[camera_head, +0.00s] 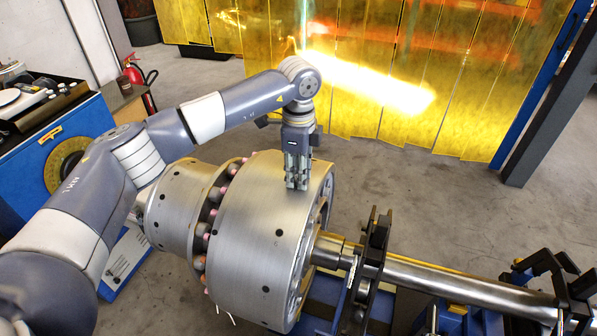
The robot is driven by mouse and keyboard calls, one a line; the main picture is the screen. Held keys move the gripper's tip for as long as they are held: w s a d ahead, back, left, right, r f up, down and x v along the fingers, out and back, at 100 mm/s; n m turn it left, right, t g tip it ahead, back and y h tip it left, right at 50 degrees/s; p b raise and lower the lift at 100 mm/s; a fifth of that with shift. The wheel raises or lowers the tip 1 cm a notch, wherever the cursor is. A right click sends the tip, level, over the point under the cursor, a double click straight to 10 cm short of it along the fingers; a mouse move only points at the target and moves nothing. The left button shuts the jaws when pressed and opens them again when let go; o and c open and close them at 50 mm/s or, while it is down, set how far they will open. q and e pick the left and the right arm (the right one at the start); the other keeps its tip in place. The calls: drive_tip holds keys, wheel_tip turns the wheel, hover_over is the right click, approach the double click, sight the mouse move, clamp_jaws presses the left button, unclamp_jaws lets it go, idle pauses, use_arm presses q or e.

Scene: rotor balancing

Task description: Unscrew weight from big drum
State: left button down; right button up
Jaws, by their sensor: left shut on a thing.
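The big drum (246,240) is a wide silver cylinder with small dark holes around its outer face. It lies on its side in the middle of the view, on a shaft. My left gripper (296,184) points straight down at the top of the drum, near its right rim. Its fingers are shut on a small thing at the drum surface. I take this to be the weight, but the fingers hide it. My right gripper is not in view.
A smaller silver drum (178,205) adjoins on the left. The shaft (450,282) runs right through a dark roller stand (370,262). A blue machine (60,150) stands at left, with a red fire extinguisher (139,76) behind. A yellow curtain (400,80) hangs behind. Grey floor is clear at right.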

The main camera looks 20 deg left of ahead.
use_arm(q)
drive_tip(key=n, duration=0.2)
drive_tip(key=shift+n, duration=0.3)
drive_tip(key=n+p, duration=0.1)
drive_tip(key=n, duration=0.2)
drive_tip(key=shift+r+n, duration=0.1)
drive_tip(key=shift+n, duration=0.2)
drive_tip(key=n+p, duration=0.1)
drive_tip(key=p, duration=0.5)
drive_tip(key=n+p, duration=0.2)
drive_tip(key=p, duration=0.5)
drive_tip(key=shift+d+r, duration=0.1)
drive_tip(key=shift+r, duration=0.3)
drive_tip(key=shift+f+p, duration=0.1)
drive_tip(key=shift+p, duration=0.4)
drive_tip(key=shift+w+f, duration=0.1)
drive_tip(key=shift+f, duration=0.15)
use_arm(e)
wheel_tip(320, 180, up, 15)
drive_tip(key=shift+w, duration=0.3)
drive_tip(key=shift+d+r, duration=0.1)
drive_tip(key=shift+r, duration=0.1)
